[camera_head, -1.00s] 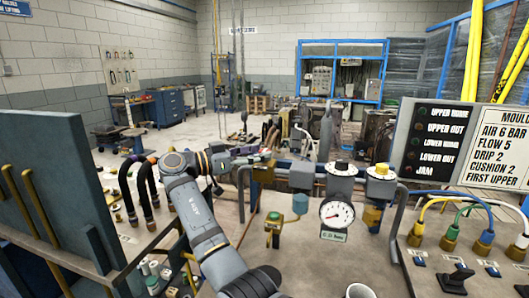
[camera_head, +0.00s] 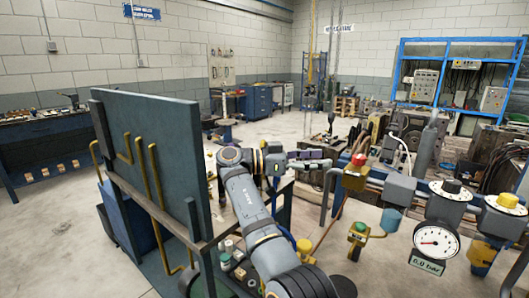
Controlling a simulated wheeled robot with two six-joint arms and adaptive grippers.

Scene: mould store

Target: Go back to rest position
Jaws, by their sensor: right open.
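My right arm comes up from the bottom centre. Its grey and black right gripper (camera_head: 312,163) points right, open, with nothing seen between its fingers. A red-topped yellow valve (camera_head: 356,172) on the pipe line is just right of the fingertips, with a small gap in the picture. My left gripper is not in view.
Small bottles (camera_head: 230,255) stand beside my forearm. Open floor (camera_head: 60,225) lies at far left.

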